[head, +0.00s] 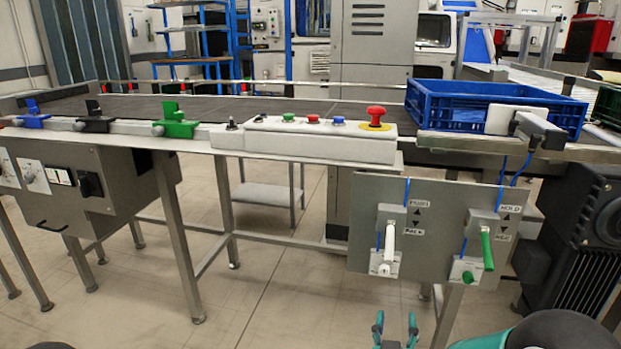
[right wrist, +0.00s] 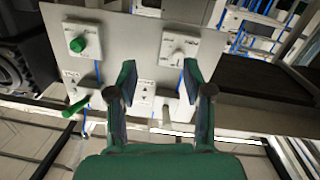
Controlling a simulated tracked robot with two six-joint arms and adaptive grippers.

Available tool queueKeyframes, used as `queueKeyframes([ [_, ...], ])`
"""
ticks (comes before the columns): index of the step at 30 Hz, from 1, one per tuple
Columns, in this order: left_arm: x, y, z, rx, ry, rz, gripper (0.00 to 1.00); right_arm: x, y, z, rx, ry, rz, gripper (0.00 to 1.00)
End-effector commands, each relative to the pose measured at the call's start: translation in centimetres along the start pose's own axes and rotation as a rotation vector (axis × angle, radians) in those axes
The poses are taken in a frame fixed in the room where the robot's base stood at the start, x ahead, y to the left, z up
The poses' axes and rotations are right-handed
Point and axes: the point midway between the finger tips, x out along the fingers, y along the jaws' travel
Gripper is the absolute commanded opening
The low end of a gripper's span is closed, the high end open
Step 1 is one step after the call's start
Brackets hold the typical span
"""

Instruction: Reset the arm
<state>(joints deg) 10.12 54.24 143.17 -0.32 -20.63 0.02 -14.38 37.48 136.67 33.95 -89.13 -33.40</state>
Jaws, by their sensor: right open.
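My right gripper (head: 395,328) shows at the bottom of the head view, below the grey lever panel (head: 421,231). Its two teal fingers stand apart with nothing between them. In the right wrist view my right gripper (right wrist: 159,80) is open and empty, with the panel (right wrist: 130,40) behind its fingertips. The panel carries a white lever (head: 389,240) and a green lever (head: 487,248); both appear clear of the fingers in the head view. My left gripper is not in view.
A conveyor table (head: 215,103) runs across the head view. A blue crate (head: 450,104) stands on its right part. A control box (head: 320,140) with coloured buttons and a red mushroom button (head: 376,114) sits on the front edge. A dark motor (head: 590,225) stands right of the panel.

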Motion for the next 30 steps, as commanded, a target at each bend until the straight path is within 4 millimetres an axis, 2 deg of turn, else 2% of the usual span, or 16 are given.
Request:
queueKeyframes([
  [1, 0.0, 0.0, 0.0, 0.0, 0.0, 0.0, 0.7, 0.5, 1.3, 2.5, -0.021, -0.047, 0.025, 0.51],
  [2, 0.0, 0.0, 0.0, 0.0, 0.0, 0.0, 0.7, 0.7, 2.0, 4.1, -0.034, -0.076, 0.034, 0.51],
  [3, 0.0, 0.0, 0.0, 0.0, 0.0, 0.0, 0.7, 0.9, 2.6, 6.5, -0.05, -0.126, 0.027, 0.51],
  [5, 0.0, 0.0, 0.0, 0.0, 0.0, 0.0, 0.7, 0.6, 2.7, 10.8, -0.055, -0.231, -0.018, 0.51],
  [7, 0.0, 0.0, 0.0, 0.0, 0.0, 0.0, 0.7, -0.5, 2.2, 15.9, -0.029, -0.376, -0.093, 0.51],
  [9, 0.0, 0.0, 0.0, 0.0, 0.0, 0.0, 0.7, -2.7, 1.3, 20.8, 0.017, -0.536, -0.179, 0.51],
  [11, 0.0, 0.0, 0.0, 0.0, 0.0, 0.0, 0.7, -5.1, 0.2, 24.3, 0.066, -0.675, -0.253, 0.51],
  [12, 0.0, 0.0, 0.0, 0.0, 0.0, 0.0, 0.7, -6.9, -0.6, 26.3, 0.097, -0.765, -0.301, 0.51],
  [15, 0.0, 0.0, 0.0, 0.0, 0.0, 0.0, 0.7, -11.6, -2.2, 29.6, 0.164, -0.968, -0.402, 0.51],
  [19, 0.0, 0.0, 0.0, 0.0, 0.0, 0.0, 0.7, -17.4, -4.0, 31.6, 0.218, -1.196, -0.513, 0.51],
  [25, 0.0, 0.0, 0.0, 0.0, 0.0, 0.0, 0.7, -24.0, -4.4, 32.2, 0.273, -1.495, -0.568, 0.51],
  [27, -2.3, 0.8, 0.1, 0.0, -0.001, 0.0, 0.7, -24.1, -3.9, 29.7, 0.288, -1.499, -0.552, 0.51],
  [30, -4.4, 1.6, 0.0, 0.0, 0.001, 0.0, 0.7, -24.1, -3.5, 27.6, 0.287, -1.497, -0.552, 0.51],
])
